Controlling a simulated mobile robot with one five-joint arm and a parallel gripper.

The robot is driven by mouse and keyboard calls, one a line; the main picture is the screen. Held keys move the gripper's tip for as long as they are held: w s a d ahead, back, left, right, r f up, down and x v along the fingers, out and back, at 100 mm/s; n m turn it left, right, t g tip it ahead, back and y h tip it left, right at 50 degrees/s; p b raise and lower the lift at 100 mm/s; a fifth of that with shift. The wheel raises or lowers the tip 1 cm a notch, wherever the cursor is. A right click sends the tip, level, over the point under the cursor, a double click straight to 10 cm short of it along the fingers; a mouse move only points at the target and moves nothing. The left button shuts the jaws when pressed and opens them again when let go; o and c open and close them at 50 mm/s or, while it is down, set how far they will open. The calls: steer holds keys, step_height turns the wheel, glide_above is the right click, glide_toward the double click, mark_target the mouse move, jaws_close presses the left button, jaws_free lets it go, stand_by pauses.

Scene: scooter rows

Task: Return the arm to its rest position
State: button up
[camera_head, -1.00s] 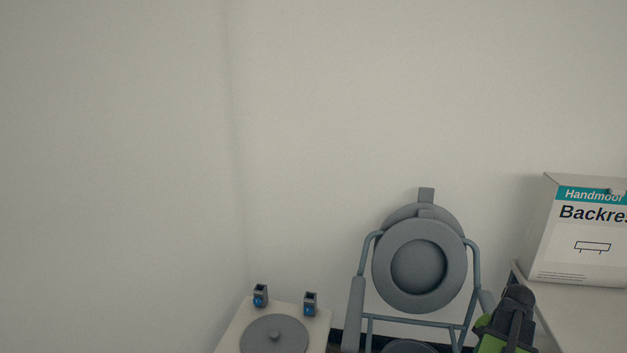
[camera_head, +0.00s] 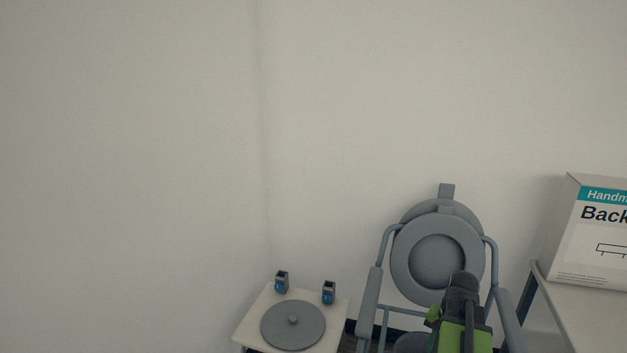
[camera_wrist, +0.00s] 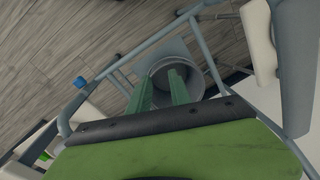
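My arm (camera_head: 462,315), green and black, rises at the bottom of the head view, in front of a blue-grey chair-like frame. My gripper (camera_wrist: 160,78) shows in the wrist view as two green fingers standing apart, with nothing seen held between them. Beyond the fingers is a grey round cup-like part (camera_wrist: 196,75) of the frame, and the fingers cover part of it. The gripper's fingers cannot be made out in the head view.
The frame has a round disc back (camera_head: 437,262). Left of it, a pale low table (camera_head: 258,307) bears a grey disc (camera_head: 292,326) and two small blue-and-grey holders (camera_head: 328,293). At right, a white box (camera_head: 600,235) stands on a pale table (camera_head: 575,300). Walls close off the back.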

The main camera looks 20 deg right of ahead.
steer(key=w+a+n, duration=0.3)
steer(key=a+n, duration=0.1)
steer(key=a, duration=0.9)
steer(key=w+a+n, duration=0.3)
steer(key=w+a, duration=0.1)
steer(key=a, duration=0.8)
steer(key=w+a+n, duration=0.3)
steer(key=a+n, duration=0.1)
steer(key=a, duration=0.9)
step_height(320, 180, down, 22)
steer(key=b, duration=2.2)
step_height(320, 180, up, 38)
steer(key=p, duration=3.8)
steer(key=shift+s+d+r+g+p, duration=0.15)
steer(key=shift+r+g+p, duration=0.15)
steer(key=shift+g, duration=0.1)
steer(key=shift+f, duration=0.1)
